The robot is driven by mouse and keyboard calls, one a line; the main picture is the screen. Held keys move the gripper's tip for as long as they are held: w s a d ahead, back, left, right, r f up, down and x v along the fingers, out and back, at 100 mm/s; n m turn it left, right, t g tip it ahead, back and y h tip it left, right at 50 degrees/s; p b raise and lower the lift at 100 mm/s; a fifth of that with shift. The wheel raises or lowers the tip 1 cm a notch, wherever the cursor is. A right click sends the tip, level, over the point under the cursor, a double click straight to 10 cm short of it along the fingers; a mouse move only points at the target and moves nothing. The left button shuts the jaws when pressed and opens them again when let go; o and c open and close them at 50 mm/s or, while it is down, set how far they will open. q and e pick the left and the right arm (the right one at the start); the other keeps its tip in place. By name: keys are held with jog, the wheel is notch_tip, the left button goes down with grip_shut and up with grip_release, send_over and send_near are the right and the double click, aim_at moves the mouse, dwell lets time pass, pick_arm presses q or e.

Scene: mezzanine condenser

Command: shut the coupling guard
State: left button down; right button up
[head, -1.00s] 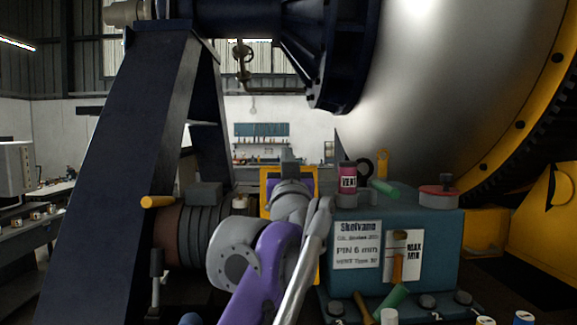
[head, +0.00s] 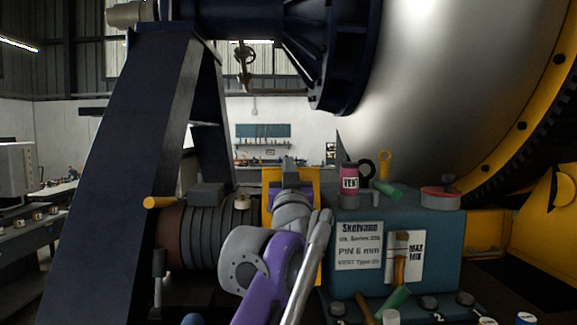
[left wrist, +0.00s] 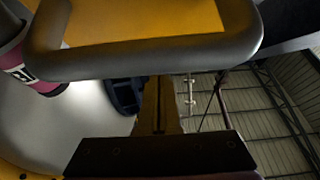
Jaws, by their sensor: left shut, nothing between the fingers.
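The coupling guard (head: 310,181) is a yellow-orange panel between the motor and the teal gearbox. It stands upright behind my left gripper, and my arm hides much of its middle. My left gripper (head: 289,161) is in front of the guard in the head view, shut and empty. My right gripper is not in view.
The ribbed motor (head: 200,235) is left of the guard. The teal gearbox (head: 440,245) is on its right, with a pink vent canister (head: 349,180) and a red cap (head: 440,197) on top. A dark blue support leg (head: 110,180) and the large drum (head: 450,100) stand close by.

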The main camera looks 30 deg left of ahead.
pick_arm(q)
jog(key=shift+t+y, duration=0.6)
jog(key=shift+t, duration=0.3)
notch_tip(320, 180, down, 4)
jog(key=shift+s+d+f+b, duration=0.1)
jog(key=shift+s+f+b, duration=0.05)
jog(key=shift+b, duration=1.1)
jog(key=shift+f+t, duration=0.4)
jog(key=shift+f, duration=0.2)
jog(key=shift+s+d, duration=0.1)
jog(key=shift+s+d+f, duration=0.15)
jog(key=shift+s+f, duration=0.05)
jog(key=s+d, duration=0.6)
jog(key=s, duration=0.4)
jog(key=shift+s+d+b, duration=0.25)
jog(key=shift+s+b, duration=0.15)
jog(key=shift+f, duration=0.15)
